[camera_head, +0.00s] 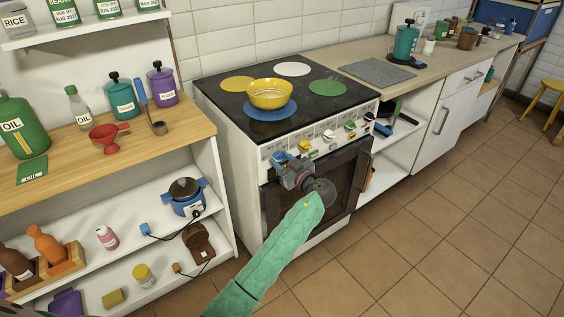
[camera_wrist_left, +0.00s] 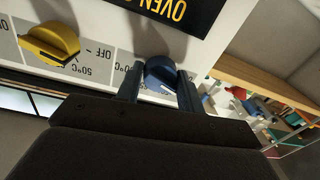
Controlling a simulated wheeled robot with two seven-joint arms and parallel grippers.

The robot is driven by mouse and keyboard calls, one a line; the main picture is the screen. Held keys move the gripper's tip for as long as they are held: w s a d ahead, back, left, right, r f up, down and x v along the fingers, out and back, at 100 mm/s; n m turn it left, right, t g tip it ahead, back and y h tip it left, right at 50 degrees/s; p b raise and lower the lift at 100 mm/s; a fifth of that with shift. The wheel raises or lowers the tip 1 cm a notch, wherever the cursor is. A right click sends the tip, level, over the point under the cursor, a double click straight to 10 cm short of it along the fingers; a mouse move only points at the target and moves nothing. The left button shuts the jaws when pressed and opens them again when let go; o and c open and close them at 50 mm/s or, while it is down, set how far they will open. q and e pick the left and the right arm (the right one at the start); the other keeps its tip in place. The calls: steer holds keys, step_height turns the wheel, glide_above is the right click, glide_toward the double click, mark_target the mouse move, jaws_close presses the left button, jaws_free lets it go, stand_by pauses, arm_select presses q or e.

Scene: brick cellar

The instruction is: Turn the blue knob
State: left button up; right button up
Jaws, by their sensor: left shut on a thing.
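The stove (camera_head: 331,152) has a row of knobs along its white front panel. The blue knob (camera_wrist_left: 160,72) sits between the two dark fingers of my left gripper (camera_wrist_left: 158,88) in the left wrist view, at the end of the row beside the yellow knob (camera_wrist_left: 50,42). In the head view my left gripper (camera_head: 283,160) is at the left end of the knob panel and largely hides the blue knob. It is shut on the knob. The yellow knob also shows in the head view (camera_head: 305,146). My right gripper is not in view.
A yellow bowl (camera_head: 270,93) stands on the blue burner spot (camera_head: 268,113) of the black stove top. The tiled floor (camera_head: 440,225) at the right front is clear.

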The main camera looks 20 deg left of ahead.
arm_select(q)
steer(key=shift+f, duration=0.15)
steer(key=shift+m+b, duration=0.7)
steer(key=shift+m, duration=0.3)
steer(key=m+b, duration=0.1)
steer(key=m, duration=0.2)
steer(key=shift+m, duration=2.1)
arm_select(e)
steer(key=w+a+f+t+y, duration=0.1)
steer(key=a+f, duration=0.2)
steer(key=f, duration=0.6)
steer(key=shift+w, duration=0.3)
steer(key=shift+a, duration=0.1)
arm_select(q)
steer(key=o, duration=1)
